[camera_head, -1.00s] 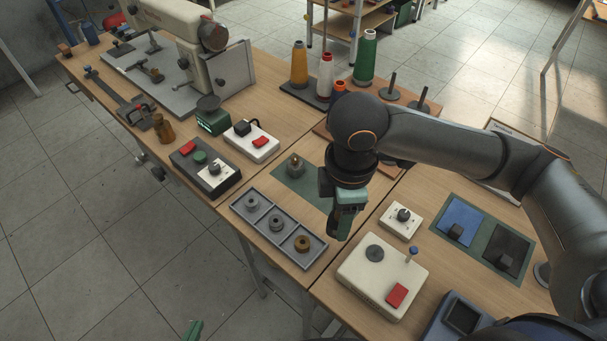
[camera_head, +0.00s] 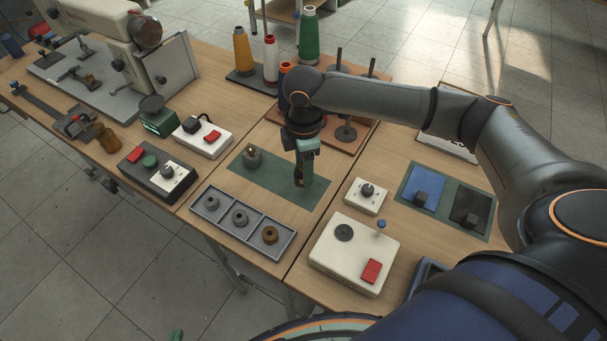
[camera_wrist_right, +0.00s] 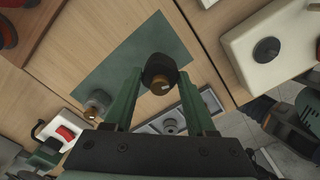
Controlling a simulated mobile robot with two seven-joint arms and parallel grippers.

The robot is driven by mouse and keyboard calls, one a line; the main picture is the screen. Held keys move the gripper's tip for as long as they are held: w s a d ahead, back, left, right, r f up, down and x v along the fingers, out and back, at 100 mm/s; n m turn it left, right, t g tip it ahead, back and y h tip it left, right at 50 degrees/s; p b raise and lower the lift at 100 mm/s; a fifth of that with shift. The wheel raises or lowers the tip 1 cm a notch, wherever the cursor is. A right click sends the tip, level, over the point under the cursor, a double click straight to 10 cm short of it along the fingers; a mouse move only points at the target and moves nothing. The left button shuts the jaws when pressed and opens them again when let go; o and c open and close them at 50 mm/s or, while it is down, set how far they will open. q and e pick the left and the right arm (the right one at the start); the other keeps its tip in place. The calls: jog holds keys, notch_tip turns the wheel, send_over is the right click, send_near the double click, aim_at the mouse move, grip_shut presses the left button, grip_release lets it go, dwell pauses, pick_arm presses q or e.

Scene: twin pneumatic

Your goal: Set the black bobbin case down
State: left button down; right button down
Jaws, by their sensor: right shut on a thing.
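The black bobbin case (camera_wrist_right: 158,68), with a brass-coloured part showing, is between the fingertips of my right gripper (camera_wrist_right: 160,80). In the head view my right gripper (camera_head: 303,180) points down over the right part of the green mat (camera_head: 284,187) and mostly hides the case. I cannot tell whether the case touches the mat. A grey metal bobbin case (camera_head: 252,158) stands on the left part of the mat; it also shows in the wrist view (camera_wrist_right: 98,102). Only a green tip of my left gripper (camera_head: 176,336) shows at the bottom edge of the head view.
A grey tray (camera_head: 222,226) with two grey bobbins and one brass-coloured bobbin lies in front of the mat. A white box with a red button (camera_head: 345,257) and a small white knob box (camera_head: 366,196) stand to the right. Thread spools (camera_head: 308,40) stand behind.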

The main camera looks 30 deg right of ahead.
jog(key=shift+w+d+f, duration=0.15)
jog(key=shift+w+f, duration=0.15)
jog(key=shift+f, duration=0.15)
jog(key=shift+w+d+f, duration=0.1)
jog(key=shift+w+f, duration=0.05)
jog(key=shift+f, duration=1.5)
jog(key=shift+f, duration=0.1)
jog(key=shift+c, duration=1.1)
grip_release()
notch_tip(320, 180, up, 12)
jog(key=shift+r+p, duration=0.1)
jog(key=shift+p, duration=0.25)
